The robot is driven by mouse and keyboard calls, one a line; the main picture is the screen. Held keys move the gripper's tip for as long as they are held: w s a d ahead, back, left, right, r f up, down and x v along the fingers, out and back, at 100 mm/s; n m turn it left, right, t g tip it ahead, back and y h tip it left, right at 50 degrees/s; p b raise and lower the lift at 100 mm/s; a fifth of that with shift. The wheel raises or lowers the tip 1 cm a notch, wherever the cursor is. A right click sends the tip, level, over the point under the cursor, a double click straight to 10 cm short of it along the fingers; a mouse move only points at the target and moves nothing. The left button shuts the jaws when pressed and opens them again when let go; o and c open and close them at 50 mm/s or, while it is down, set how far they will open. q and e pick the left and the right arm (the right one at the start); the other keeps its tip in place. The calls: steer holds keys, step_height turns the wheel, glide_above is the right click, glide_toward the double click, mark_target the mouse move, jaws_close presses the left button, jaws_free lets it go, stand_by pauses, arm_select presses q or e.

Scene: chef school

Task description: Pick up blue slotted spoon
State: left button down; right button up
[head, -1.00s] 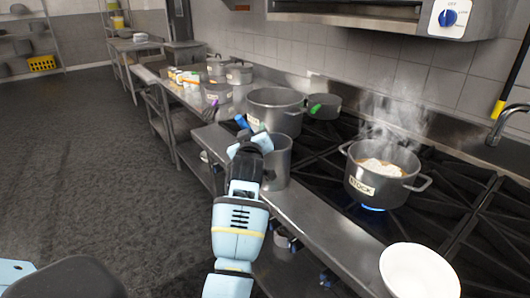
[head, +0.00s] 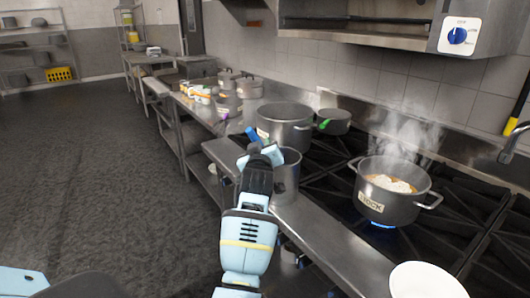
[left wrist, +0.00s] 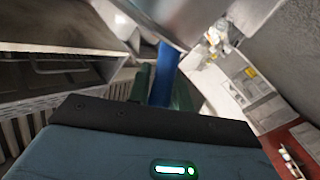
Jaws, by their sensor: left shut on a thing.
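The blue handle of the slotted spoon (head: 252,133) shows just beyond my left gripper (head: 262,152). In the left wrist view the blue handle (left wrist: 164,76) runs up between the two dark fingers of my left gripper (left wrist: 162,90), which is shut on it. The spoon's slotted head cannot be made out. A tall steel container (head: 287,178) stands at the counter edge, just right of and partly behind my gripper. I cannot tell whether the spoon is inside it. My right gripper is not in view.
A large pot (head: 285,128) stands behind the container, with a green-handled pan (head: 336,124) beside it. A steaming stock pot (head: 392,207) sits over a blue flame at the right. A white bowl (head: 425,282) is at front right. The floor (head: 90,180) at left is clear.

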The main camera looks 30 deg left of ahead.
arm_select(q)
step_height(320, 180, up, 18)
steer(key=p, duration=0.1)
steer(key=shift+f, duration=0.25)
stand_by(0.4)
